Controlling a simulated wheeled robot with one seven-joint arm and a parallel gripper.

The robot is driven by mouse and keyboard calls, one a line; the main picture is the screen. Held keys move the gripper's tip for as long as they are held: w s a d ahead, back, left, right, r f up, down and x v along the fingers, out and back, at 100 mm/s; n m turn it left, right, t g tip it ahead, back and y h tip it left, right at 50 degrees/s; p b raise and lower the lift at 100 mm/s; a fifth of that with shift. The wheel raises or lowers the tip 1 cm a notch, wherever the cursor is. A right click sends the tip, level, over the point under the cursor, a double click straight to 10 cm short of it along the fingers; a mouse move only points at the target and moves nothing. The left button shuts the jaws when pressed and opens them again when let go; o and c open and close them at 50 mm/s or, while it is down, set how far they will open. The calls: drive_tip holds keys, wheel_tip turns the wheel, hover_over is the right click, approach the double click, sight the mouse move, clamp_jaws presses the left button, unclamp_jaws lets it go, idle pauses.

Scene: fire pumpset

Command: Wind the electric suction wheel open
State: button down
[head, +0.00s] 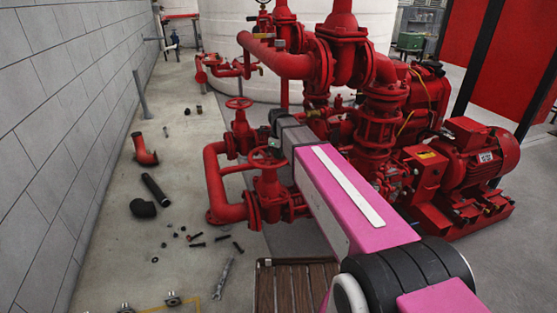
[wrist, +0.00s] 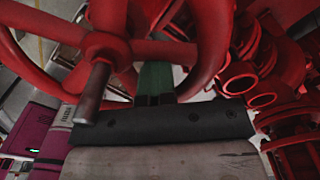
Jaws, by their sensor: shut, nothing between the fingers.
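A red spoked handwheel (head: 268,158) sits on a red valve just left of my forearm in the head view. A second red handwheel (head: 239,103) sits on a valve farther back. I cannot tell by any label which is the electric suction wheel. In the wrist view a red handwheel (wrist: 103,45) fills the upper left, with its hub, spokes, thick rim and a metal stem. My gripper (wrist: 155,80) is shut and empty, its green fingers close together beside the rim and below a spoke. Whether they touch the wheel is unclear. In the head view my gripper (head: 277,120) is partly hidden.
Red pipework and a large red motor (head: 480,155) stand to the right. A grey block wall (head: 60,110) runs along the left. A red elbow (head: 145,150), a black pipe (head: 155,189) and a wrench (head: 222,278) lie on the floor. A wooden slatted surface (head: 292,290) is in front.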

drive_tip(key=shift+w+a, duration=0.2)
drive_tip(key=shift+w, duration=0.4)
drive_tip(key=shift+w+a, duration=0.15)
drive_tip(key=shift+w, duration=0.4)
drive_tip(key=shift+w+a, duration=0.55)
drive_tip(key=shift+a, duration=0.35)
drive_tip(key=shift+s+d, duration=0.45)
drive_tip(key=shift+r, duration=0.1)
drive_tip(key=shift+s+r, duration=0.2)
drive_tip(key=shift+r, duration=3.7)
